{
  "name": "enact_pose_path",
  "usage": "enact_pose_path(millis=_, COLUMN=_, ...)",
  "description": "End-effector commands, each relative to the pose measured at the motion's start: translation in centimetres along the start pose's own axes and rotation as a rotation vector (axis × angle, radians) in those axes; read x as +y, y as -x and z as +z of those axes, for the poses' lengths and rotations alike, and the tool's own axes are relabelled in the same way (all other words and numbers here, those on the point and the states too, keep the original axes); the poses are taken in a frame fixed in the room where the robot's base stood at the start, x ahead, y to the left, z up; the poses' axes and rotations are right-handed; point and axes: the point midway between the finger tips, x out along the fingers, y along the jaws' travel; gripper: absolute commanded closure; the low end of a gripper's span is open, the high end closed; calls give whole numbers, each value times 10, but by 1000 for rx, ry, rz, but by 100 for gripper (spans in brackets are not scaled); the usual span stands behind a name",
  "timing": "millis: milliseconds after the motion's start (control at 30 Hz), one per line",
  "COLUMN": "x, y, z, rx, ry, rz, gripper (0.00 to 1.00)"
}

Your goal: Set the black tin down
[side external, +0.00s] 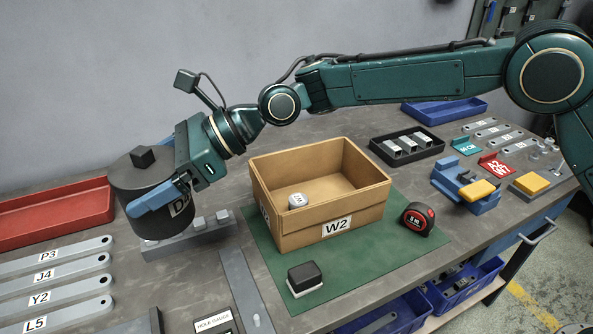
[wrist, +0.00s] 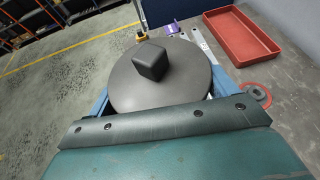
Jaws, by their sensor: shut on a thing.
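The black tin (side external: 150,215) is a dark round can with a square black knob on its lid and a partly covered white label. In the wrist view the tin's round lid (wrist: 125,88) fills the space between the two blue fingers. The tin looks upright, at the left end of a grey studded block (side external: 215,232). I cannot tell whether its base touches anything.
A red tray (side external: 60,218) lies behind and left of the tin. Labelled grey bars (side external: 50,275) lie in front of it. A wooden box marked W2 (side external: 290,238) stands on a green mat (side external: 375,270) to the right, with a tape measure (side external: 418,219) beside it.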

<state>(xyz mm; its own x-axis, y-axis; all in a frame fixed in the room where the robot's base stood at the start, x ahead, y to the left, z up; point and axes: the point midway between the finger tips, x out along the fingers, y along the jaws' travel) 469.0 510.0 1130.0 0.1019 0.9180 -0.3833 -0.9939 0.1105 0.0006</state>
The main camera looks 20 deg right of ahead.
Motion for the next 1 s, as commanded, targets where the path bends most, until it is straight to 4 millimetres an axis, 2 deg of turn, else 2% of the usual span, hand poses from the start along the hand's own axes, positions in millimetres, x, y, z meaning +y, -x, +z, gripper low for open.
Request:
enact_pose_path(millis=133, x=0, y=-1, z=-2, rx=-2, ry=1, rz=-1, gripper=45)
enact_pose_path(millis=267, x=-1, y=-5, z=-13, rx=-2, ry=-1, rz=-1, gripper=45)
enact_pose_path(millis=1000, x=-1, y=-54, z=-133, rx=-1, ry=1, rz=-1, gripper=45)
